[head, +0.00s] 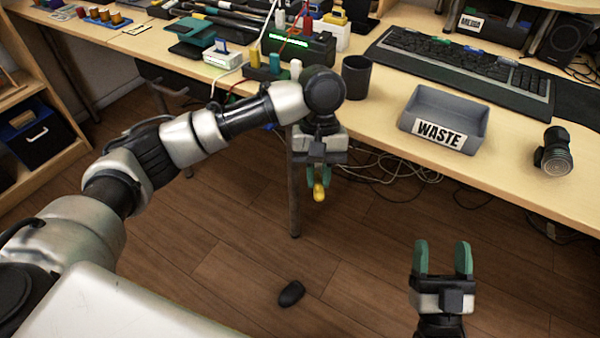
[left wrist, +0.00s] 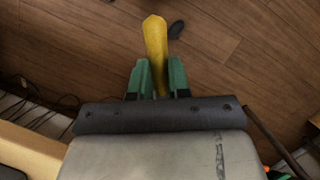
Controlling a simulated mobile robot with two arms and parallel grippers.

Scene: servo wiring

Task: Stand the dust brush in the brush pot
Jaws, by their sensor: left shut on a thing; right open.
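My left gripper (head: 318,176) hangs in front of the table's front edge, over the floor, with its fingers pointing down. It is shut on a yellow thing (head: 319,193), which seems to be the dust brush's handle. In the left wrist view the yellow piece (left wrist: 155,40) sticks out beyond the green fingers of the left gripper (left wrist: 158,72); no bristles show. The dark grey brush pot (head: 356,77) stands upright on the table near its front edge, to the upper right of the gripper. My right gripper (head: 442,262) is open and empty, low in front of the table.
A grey WASTE tray (head: 446,112) stands right of the pot, with a black cylindrical device (head: 553,154) beyond it. A keyboard (head: 460,68) lies behind. Electronics and cables (head: 290,50) crowd the area left of the pot. A dark mouse-like object (head: 291,293) lies on the floor.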

